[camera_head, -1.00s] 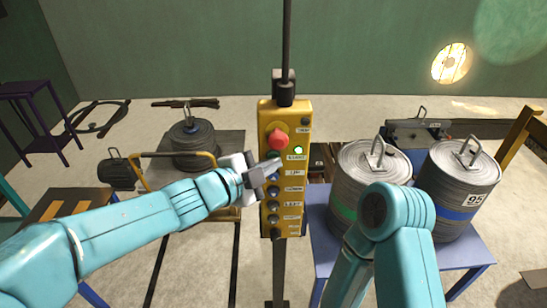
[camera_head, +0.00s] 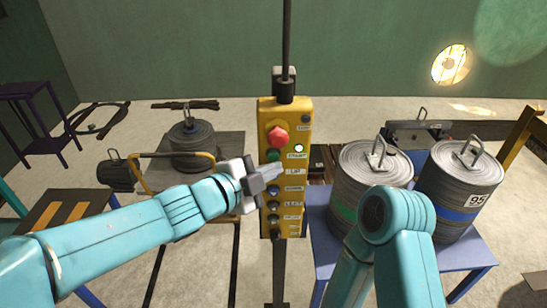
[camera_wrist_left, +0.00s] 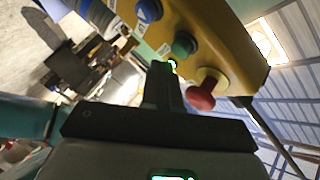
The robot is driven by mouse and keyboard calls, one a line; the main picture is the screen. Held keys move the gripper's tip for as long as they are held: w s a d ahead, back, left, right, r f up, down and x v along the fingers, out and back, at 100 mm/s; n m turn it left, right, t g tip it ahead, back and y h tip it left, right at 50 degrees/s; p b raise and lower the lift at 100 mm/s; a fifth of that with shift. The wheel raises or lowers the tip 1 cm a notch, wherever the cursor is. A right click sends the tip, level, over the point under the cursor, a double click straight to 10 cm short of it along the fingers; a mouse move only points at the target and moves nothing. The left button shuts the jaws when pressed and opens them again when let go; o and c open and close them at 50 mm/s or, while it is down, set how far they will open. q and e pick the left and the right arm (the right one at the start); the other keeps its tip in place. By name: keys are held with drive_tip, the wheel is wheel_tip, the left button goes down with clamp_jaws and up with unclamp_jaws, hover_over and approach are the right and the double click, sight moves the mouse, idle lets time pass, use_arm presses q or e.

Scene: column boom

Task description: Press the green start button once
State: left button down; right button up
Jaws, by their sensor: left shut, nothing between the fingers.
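The yellow control box (camera_head: 289,113) hangs upright on a dark pole. Its green start button (camera_head: 273,155) sits under a red mushroom button (camera_head: 278,136), beside a START label. The green button also shows in the left wrist view (camera_wrist_left: 184,44). A small green lamp (camera_head: 299,148) is lit to its right. My left gripper (camera_head: 274,172) is shut and empty, with its fingertips in front of the box just below the green button in the head view. In the left wrist view, the fingertips (camera_wrist_left: 165,70) show apart from the button's cap. My right gripper is out of view.
Several more buttons, including a blue one (camera_wrist_left: 148,10), line the box. Two grey drums (camera_head: 373,157) (camera_head: 459,172) stand on a blue table (camera_head: 465,255) at right. A cart with a yellow handle (camera_head: 165,155) is at left. My right arm is in front of the drums.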

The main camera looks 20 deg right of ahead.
use_arm(q)
drive_tip(key=s+b, duration=0.1)
drive_tip(key=s, duration=0.1)
drive_tip(key=s+a+b, duration=0.1)
drive_tip(key=s, duration=0.1)
drive_tip(key=shift+s+a, duration=0.2)
drive_tip(key=shift+s, duration=0.15)
idle(0.5)
